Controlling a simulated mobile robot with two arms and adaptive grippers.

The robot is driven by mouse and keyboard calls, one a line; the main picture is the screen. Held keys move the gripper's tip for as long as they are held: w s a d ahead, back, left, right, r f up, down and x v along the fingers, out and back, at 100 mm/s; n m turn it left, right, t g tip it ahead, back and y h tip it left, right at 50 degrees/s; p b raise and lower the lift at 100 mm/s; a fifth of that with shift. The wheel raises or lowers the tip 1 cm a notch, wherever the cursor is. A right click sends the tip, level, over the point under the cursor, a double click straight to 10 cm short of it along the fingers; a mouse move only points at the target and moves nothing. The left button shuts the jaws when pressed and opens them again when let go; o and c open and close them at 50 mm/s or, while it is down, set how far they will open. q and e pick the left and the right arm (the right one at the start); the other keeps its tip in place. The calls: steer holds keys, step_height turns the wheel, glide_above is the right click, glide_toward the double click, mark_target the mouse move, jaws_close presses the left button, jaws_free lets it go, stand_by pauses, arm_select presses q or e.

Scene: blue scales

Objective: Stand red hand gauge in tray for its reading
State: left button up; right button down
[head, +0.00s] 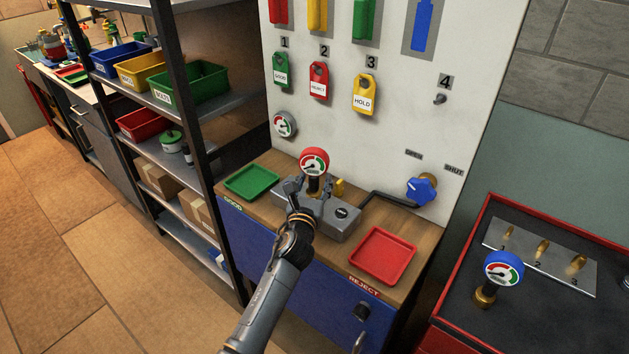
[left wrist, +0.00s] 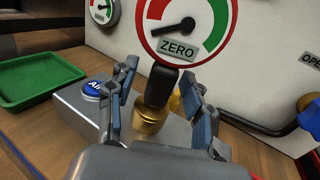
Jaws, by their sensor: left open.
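The red hand gauge (head: 314,161) is upright at the grey test block (head: 341,218), its round dial facing me. In the left wrist view the gauge's dial (left wrist: 187,24) is large and cut off at the top; its needle points left over a ZERO label. Its black neck and brass foot show below. My left gripper (head: 309,191) is open, with one finger on each side of the neck; in the left wrist view gaps show beside it. The green GOOD tray (head: 229,190) and the red REJECT tray (head: 383,231) look empty. My right gripper is out of view.
A blue valve knob (head: 422,190) with a dark pipe is behind the REJECT tray. A board (head: 412,120) with hanging tags rises behind the bench. A blue gauge (head: 503,267) stands on the red-edged cart at right. Shelves with bins (head: 205,83) stand left.

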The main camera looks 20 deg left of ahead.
mark_target(313, 169)
arm_select(q)
steer(key=shift+w, duration=0.2)
jaws_close()
steer(key=shift+r, duration=0.2)
steer(key=shift+r+p, duration=2.45)
steer(key=shift+p, duration=0.05)
